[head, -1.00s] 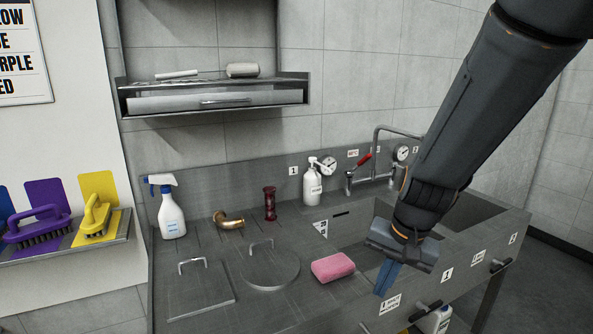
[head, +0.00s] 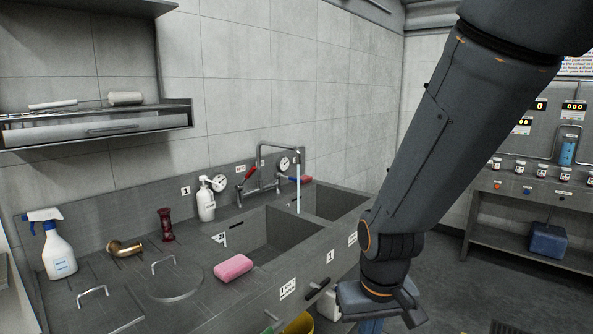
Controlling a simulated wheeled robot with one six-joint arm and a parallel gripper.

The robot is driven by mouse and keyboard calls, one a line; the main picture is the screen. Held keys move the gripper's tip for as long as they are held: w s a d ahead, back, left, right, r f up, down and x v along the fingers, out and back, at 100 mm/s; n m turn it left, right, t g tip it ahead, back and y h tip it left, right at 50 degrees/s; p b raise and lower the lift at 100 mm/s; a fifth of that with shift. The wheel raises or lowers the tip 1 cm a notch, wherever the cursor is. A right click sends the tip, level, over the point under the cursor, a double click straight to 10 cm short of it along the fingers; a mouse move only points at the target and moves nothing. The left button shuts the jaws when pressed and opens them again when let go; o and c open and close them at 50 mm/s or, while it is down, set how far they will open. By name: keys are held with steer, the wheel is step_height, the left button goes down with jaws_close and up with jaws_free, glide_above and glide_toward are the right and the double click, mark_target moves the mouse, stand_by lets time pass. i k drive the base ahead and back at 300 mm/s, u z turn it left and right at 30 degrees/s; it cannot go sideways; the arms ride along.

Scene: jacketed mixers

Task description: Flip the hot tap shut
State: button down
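The hot tap, a red-handled lever (head: 247,178), stands at the back of the steel sink unit on the left of the mixer, tilted up. A blue-handled lever (head: 300,179) with a red part is on the mixer's right, lying nearly level. The arched spout (head: 280,148) stands between them, and a pale stream (head: 298,196) runs down from its end. My gripper (head: 370,325) points down in front of the sink unit, low and well to the right of the red lever. Its blue fingers are mostly cut off by the bottom edge, so their opening is unclear.
Two sink basins (head: 268,238) lie below the mixer. A pink sponge (head: 234,268), white pump bottle (head: 206,202), spray bottle (head: 58,250), brass elbow (head: 125,248) and dark red part (head: 166,225) are on the left worktop. Another bench (head: 530,200) stands at right.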

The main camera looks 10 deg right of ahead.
mark_target(247, 177)
steer(key=z, duration=0.25)
steer(key=k, duration=0.65)
steer(key=z, duration=0.65)
steer(key=i, duration=1.15)
steer(key=u, duration=0.45)
steer(key=i, duration=1)
steer(key=u, duration=0.7)
